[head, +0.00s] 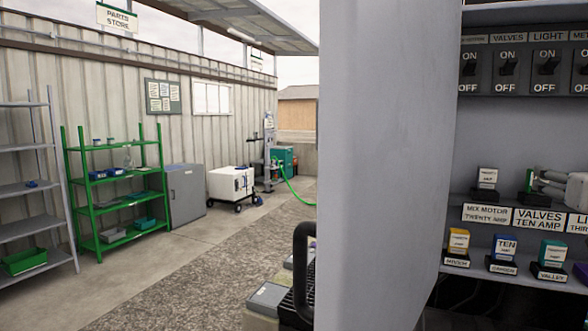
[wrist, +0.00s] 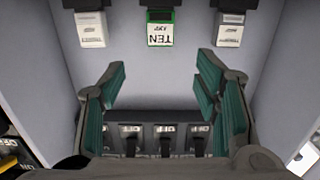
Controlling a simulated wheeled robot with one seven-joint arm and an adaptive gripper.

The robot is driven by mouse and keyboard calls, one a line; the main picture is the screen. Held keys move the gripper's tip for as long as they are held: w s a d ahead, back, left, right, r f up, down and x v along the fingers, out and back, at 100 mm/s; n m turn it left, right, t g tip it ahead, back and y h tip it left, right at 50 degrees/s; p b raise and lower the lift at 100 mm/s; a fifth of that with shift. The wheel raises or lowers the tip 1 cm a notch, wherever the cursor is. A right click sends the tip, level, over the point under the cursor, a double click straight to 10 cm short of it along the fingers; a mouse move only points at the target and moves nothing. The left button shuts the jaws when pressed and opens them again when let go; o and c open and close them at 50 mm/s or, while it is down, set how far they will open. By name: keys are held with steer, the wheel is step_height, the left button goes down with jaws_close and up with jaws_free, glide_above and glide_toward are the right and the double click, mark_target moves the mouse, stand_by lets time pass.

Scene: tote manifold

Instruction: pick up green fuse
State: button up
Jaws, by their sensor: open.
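The green fuse (wrist: 160,33) shows upside down at the top middle of the wrist view, with a white face reading TEN, seated in a dark holder. In the head view a sliver of the green fuse (head: 529,180) shows on the upper shelf above the VALVES TEN AMP label, partly hidden by my gripper (head: 545,183). My gripper (wrist: 161,78) is open and empty. Its teal-padded fingers are spread wide to either side of the fuse's line, and the fuse lies beyond the fingertips, apart from them.
White fuses (wrist: 92,30) and (wrist: 229,30) flank the green one. Yellow (head: 458,241), blue (head: 504,246) and teal (head: 552,253) fuses stand on the lower shelf. A row of ON/OFF switches (head: 508,67) lies above. A large grey panel (head: 385,160) stands left of the cabinet.

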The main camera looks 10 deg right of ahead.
steer(key=shift+b+x, duration=0.5)
steer(key=shift+x, duration=5.7)
steer(key=c, duration=1.3)
